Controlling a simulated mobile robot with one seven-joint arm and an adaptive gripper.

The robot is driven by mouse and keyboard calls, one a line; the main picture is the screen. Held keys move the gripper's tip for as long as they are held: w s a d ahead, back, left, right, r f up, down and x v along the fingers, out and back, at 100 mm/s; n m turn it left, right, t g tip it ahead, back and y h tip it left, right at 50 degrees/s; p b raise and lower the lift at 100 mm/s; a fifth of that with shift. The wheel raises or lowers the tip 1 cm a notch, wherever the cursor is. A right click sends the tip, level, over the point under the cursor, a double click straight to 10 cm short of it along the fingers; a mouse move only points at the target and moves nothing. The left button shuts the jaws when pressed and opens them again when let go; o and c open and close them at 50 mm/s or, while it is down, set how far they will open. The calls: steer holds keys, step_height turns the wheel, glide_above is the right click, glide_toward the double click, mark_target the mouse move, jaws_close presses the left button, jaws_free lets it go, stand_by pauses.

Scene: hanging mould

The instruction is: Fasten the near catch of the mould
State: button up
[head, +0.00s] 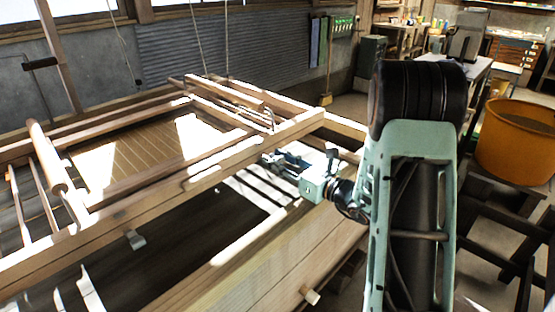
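The mould (215,178) is a wide wooden frame with a slatted screen (150,150) inside it, lying above a vat with dark contents. A small metal fitting (271,118), perhaps a catch, shows near its right end; I cannot tell whether it is fastened. My gripper (272,159) is beside the right part of the front rail, pointing left, over the vat's right end. Its dark fingers are small and partly shaded, so their opening and any contact are unclear.
Thin ropes (227,45) hang down above the mould. The wooden vat edge (245,248) runs under my gripper. An orange tub (516,140) stands at the right near dark wooden stands. A workbench (470,75) is behind.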

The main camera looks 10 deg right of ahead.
jaws_close()
steer(key=shift+r, duration=0.15)
steer(key=r+p, duration=0.1)
steer(key=p, duration=0.2)
steer(key=shift+w+a+g+h, duration=0.1)
steer(key=shift+g+h, duration=0.2)
steer(key=shift+g, duration=0.1)
steer(key=p, duration=0.2)
steer(key=r+g+h+p, duration=0.1)
steer(key=p, duration=0.1)
steer(key=shift+w+a+r+g, duration=0.2)
steer(key=shift+w+g, duration=0.1)
steer(key=g+h+p, duration=0.1)
steer(key=p, duration=0.2)
steer(key=w+r+g+h+p, duration=0.1)
steer(key=p, duration=0.2)
steer(key=shift+a+p, duration=0.4)
steer(key=p, duration=0.1)
steer(key=g+p, duration=0.1)
steer(key=shift+w+a+r+h+p, duration=0.1)
steer(key=shift+w+a+h+p, duration=0.05)
steer(key=shift+w+h+p, duration=0.2)
steer(key=shift+a+g+p, duration=0.1)
steer(key=shift+g+p, duration=0.3)
steer(key=shift+p, duration=0.2)
steer(key=shift+w+p, duration=0.1)
steer(key=shift+p, duration=0.2)
